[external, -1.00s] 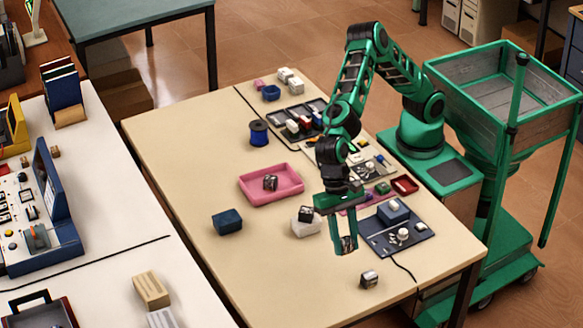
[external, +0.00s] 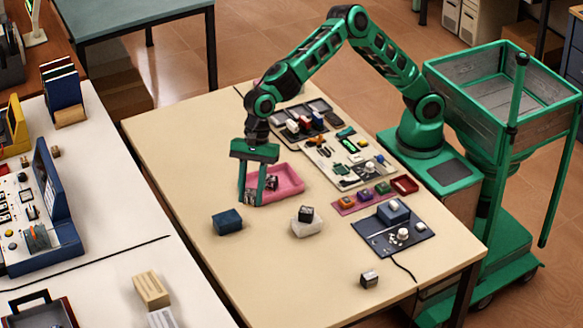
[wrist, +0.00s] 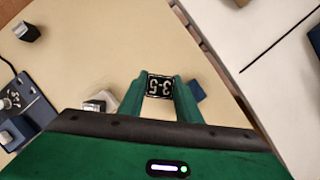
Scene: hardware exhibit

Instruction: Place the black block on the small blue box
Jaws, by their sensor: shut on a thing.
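My gripper (external: 252,199) is shut on a black block (wrist: 160,86). The block's black face with white markings shows between the fingers in the wrist view; it is small and partly hidden by them in the external view. The small blue box (external: 227,222) is dark blue and stands on the table to the left of and below my fingertips in the external view. It also shows in the wrist view (wrist: 197,90), just right of the right finger and partly covered by it. The held block appears above the table, apart from the box.
A pink tray (external: 291,180) with a similar block in it lies behind the gripper. A white box (external: 307,228) with a dark block on top stands right of the blue box. Another block (external: 370,279) is near the front edge. The left part of the table is clear.

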